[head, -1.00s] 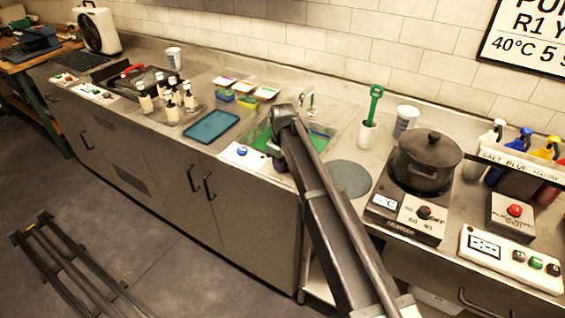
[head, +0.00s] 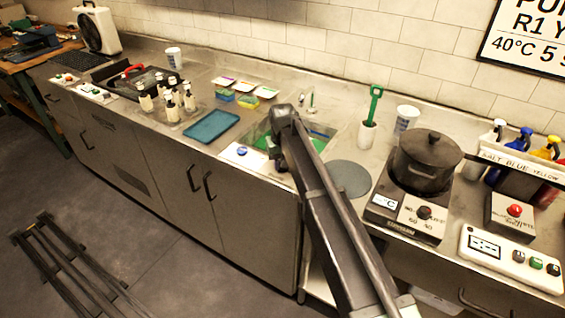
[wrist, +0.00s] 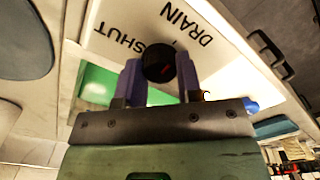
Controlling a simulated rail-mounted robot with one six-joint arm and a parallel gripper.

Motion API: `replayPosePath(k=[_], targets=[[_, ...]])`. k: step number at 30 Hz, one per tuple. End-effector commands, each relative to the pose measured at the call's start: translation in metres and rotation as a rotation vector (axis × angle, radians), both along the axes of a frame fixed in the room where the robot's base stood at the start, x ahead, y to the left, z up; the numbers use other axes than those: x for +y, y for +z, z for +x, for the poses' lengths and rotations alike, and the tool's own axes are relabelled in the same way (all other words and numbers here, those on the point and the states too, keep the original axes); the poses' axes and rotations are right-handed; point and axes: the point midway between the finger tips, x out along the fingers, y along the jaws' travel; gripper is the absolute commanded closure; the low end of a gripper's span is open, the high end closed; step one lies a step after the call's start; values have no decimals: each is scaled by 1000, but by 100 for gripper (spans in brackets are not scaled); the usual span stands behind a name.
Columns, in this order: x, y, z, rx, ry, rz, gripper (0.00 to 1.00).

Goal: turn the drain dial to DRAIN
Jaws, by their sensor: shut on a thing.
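In the head view my gripper (head: 276,158) is at the sink's front edge, and my arm hides the dial.
The sink (head: 320,135) with green inside lies just behind my gripper. A white panel with a blue button (head: 242,151) is to its left, near a blue tray (head: 212,126). A grey disc (head: 350,178) and a pot on a hotplate (head: 426,160) stand right.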

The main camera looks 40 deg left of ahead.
Motion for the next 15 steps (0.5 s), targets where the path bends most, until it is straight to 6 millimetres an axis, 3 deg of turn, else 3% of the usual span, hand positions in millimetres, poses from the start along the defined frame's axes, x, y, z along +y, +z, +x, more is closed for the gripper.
replayPosePath(k=[13,14,15], targets=[[0,0,0,1,-11,-1,91],[0,0,0,1,-11,-1,64],[0,0,0,1,-11,-1,58]])
